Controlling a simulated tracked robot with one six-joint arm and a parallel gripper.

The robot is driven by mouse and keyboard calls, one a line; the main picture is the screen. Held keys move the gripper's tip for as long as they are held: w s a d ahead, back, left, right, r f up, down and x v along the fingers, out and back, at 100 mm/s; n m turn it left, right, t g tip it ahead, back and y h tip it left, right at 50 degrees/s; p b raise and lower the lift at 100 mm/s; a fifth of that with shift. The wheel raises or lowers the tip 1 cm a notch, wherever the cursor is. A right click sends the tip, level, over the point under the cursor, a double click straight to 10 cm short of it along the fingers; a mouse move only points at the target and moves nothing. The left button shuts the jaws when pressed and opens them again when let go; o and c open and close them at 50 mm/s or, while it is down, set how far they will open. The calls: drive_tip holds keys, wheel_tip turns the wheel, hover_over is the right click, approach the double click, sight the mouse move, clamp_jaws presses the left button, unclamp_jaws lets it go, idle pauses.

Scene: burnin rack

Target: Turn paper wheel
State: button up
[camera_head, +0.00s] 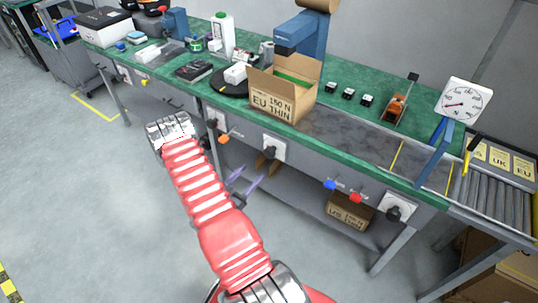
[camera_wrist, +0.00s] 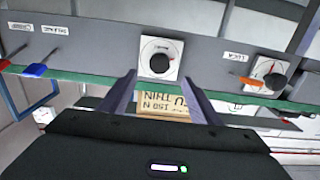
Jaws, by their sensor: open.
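The paper wheel cannot be told for certain, as no label on it is readable. A black round knob on a white plate (camera_wrist: 160,57) on the bench's front panel shows between my fingertips in the wrist view. It also shows in the head view (camera_head: 273,150). A brown paper roll (camera_head: 318,4) tops a blue stand on the bench. My gripper (camera_wrist: 159,63) is open and empty, its two purplish fingers pointing at the black knob with a gap before it. In the head view my gripper (camera_head: 253,173) is below and left of that knob, its body hidden by my red arm.
A second knob (camera_wrist: 268,77) has a red pointer, with an orange lever (camera_wrist: 246,82) beside it. Blue (camera_wrist: 36,69) and red (camera_wrist: 17,50) levers are on the other side. An open carton (camera_head: 272,103) stands on the green bench. Grey floor left of the bench is clear.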

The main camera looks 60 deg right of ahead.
sight(268, 155)
drive_tip(key=shift+d, duration=0.1)
idle(0.3)
drive_tip(key=d, duration=0.4)
drive_tip(key=s+d, duration=0.1)
drive_tip(key=d, duration=0.4)
drive_tip(key=s+d, duration=0.1)
drive_tip(key=d, duration=0.3)
drive_tip(key=shift+d, duration=0.2)
drive_tip(key=shift+c, duration=0.5)
drive_tip(key=c, duration=0.9)
